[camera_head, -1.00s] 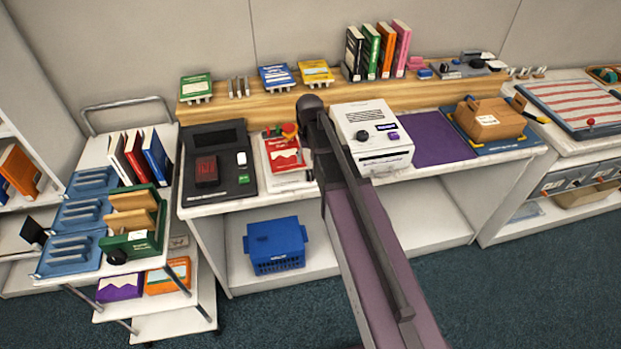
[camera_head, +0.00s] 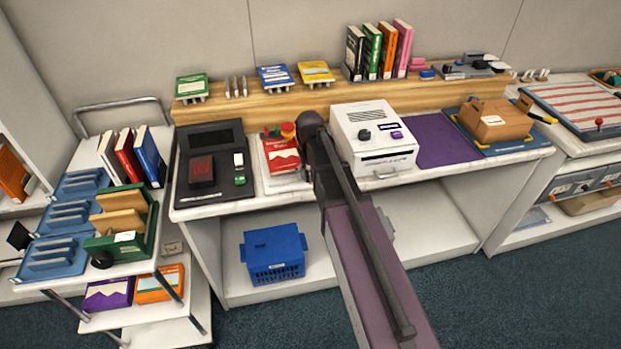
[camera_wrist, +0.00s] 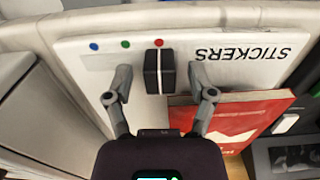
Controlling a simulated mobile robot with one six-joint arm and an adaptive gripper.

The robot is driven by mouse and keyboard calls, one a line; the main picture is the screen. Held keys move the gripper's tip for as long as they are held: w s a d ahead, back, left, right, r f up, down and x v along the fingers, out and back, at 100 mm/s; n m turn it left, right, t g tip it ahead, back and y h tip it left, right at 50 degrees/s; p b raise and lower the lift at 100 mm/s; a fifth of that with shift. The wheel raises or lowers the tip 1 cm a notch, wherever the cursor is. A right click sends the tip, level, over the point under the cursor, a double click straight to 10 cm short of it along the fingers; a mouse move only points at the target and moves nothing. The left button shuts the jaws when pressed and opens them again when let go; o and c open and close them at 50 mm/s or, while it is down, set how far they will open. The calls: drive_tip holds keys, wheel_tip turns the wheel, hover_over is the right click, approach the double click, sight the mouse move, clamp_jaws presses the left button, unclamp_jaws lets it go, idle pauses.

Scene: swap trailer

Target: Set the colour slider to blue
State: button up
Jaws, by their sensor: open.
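In the wrist view a white panel marked STICKERS (camera_wrist: 245,52) appears upside down. It has a blue dot (camera_wrist: 94,46), a green dot (camera_wrist: 125,44) and a red dot (camera_wrist: 158,42) in a row. The black slider knob (camera_wrist: 152,71) with a white line stands beside the red dot. My gripper (camera_wrist: 160,75) is open, with one finger on each side of the knob and a gap at both sides. In the head view my arm hides the gripper and slider.
A red-and-white book (camera_wrist: 235,122) lies close beside the right finger. In the head view a white machine (camera_head: 372,140) stands right of my arm, and a black device (camera_head: 212,165) stands to the left. A blue basket (camera_head: 272,252) sits on the shelf below.

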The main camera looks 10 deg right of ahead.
drive_tip(key=shift+f, duration=0.25)
clamp_jaws()
idle(0.4)
